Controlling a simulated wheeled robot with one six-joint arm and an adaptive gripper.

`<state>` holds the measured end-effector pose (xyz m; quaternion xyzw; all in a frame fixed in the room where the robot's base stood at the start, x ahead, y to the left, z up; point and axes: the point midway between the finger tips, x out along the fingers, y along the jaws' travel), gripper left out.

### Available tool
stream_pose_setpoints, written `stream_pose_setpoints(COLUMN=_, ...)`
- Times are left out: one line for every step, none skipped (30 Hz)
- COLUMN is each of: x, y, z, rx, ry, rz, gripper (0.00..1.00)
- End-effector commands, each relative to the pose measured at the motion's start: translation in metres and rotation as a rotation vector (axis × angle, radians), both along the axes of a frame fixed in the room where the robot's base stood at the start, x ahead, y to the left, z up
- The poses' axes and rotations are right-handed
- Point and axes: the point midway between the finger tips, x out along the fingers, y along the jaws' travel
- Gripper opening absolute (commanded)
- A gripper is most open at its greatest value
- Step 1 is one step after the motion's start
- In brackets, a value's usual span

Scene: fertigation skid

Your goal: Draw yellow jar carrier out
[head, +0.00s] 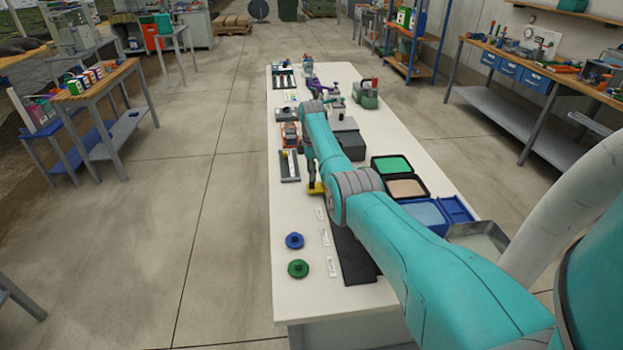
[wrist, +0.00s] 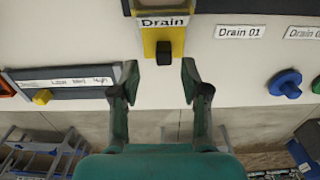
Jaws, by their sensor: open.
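The yellow jar carrier (wrist: 150,41) shows at the top of the wrist view as a yellow front with a "Drain" label and a black knob (wrist: 164,52). Dark edges flank it, and its far part is cut off by the frame. In the head view the yellow carrier (head: 316,187) is a small patch beside the dark strip on the bench, partly hidden by my arm. My gripper (wrist: 160,80) is open and empty. Its two fingers stand apart just short of the black knob, one toward each side, and I see no contact.
A slider panel (wrist: 75,78) with a yellow knob lies left of my gripper. A "Drain 01" label (wrist: 239,32) and a blue round knob (wrist: 287,84) are to the right. A green knob (head: 298,268) sits near the white bench's front end. Open trays (head: 392,165) stand right of my arm.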

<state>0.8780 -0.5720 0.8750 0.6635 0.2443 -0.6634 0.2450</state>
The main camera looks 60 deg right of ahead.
Motion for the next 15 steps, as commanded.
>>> stream_pose_setpoints(x=0.001, y=-0.001, z=0.012, rx=-0.004, ry=-0.003, rz=0.000, gripper=0.46)
stream_pose_setpoints(x=0.001, y=-0.001, z=0.018, rx=-0.003, ry=-0.003, rz=0.000, gripper=0.46)
stream_pose_setpoints(x=0.001, y=-0.001, z=0.027, rx=-0.004, ry=-0.003, rz=0.000, gripper=0.46)
stream_pose_setpoints(x=0.001, y=-0.001, z=0.033, rx=-0.003, ry=-0.003, rz=0.000, gripper=0.46)
stream_pose_setpoints(x=0.001, y=-0.001, z=0.038, rx=-0.003, ry=-0.003, rz=0.000, gripper=0.46)
stream_pose_setpoints(x=0.001, y=-0.001, z=0.046, rx=-0.002, ry=-0.002, rz=0.000, gripper=0.46)
stream_pose_setpoints(x=0.001, y=-0.001, z=0.051, rx=-0.003, ry=-0.003, rz=0.000, gripper=0.46)
stream_pose_setpoints(x=0.000, y=-0.001, z=0.056, rx=-0.003, ry=-0.003, rz=0.000, gripper=0.46)
stream_pose_setpoints(x=0.001, y=-0.001, z=0.062, rx=-0.002, ry=-0.002, rz=0.000, gripper=0.46)
stream_pose_setpoints(x=0.001, y=-0.001, z=0.066, rx=-0.003, ry=-0.003, rz=0.000, gripper=0.46)
stream_pose_setpoints(x=0.001, y=-0.001, z=0.070, rx=-0.003, ry=-0.003, rz=0.000, gripper=0.46)
stream_pose_setpoints(x=0.000, y=-0.001, z=0.074, rx=-0.002, ry=-0.001, rz=0.000, gripper=0.46)
stream_pose_setpoints(x=0.000, y=-0.001, z=0.076, rx=-0.001, ry=-0.001, rz=0.000, gripper=0.46)
stream_pose_setpoints(x=0.000, y=-0.001, z=0.078, rx=-0.001, ry=-0.001, rz=0.000, gripper=0.46)
stream_pose_setpoints(x=0.000, y=-0.001, z=0.080, rx=-0.001, ry=-0.001, rz=0.000, gripper=0.46)
